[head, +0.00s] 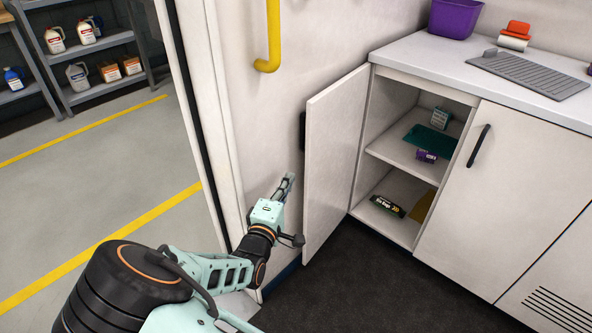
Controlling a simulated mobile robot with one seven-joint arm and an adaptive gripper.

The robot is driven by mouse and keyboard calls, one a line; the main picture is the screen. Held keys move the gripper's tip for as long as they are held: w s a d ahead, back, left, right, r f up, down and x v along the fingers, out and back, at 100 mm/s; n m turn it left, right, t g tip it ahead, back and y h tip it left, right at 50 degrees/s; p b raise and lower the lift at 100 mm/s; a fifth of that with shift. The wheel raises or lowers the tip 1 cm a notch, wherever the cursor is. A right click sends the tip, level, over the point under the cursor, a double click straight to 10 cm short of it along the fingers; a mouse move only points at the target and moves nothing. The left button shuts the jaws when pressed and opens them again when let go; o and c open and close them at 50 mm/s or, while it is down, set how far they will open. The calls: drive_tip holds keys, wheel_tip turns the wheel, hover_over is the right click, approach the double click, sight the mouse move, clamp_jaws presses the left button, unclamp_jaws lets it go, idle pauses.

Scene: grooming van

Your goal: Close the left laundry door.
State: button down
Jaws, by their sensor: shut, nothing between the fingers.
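The left laundry door (335,163) is a white panel standing wide open, swung out from the left side of the white cabinet. Its inner face points toward the open compartment. A dark handle (302,131) shows partly past its left edge, on the outer side. My gripper (287,186) is shut and empty. It is to the left of the door, between the door's outer face and the van wall, near the door's free edge. I cannot tell whether it touches the door.
The open compartment has a shelf (400,155) with several small packages. The right cabinet door (505,190) is closed, with a dark handle (479,146). A yellow grab rail (273,40) is on the wall. Dark floor (370,285) in front of the cabinet is clear.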

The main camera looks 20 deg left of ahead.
drive_tip(key=w+b, duration=0.2)
drive_tip(key=w, duration=0.8)
drive_tip(key=shift+a+b, duration=0.3)
drive_tip(key=shift+b, duration=0.1)
drive_tip(key=shift+s+d, duration=0.1)
drive_tip(key=shift+d, duration=0.1)
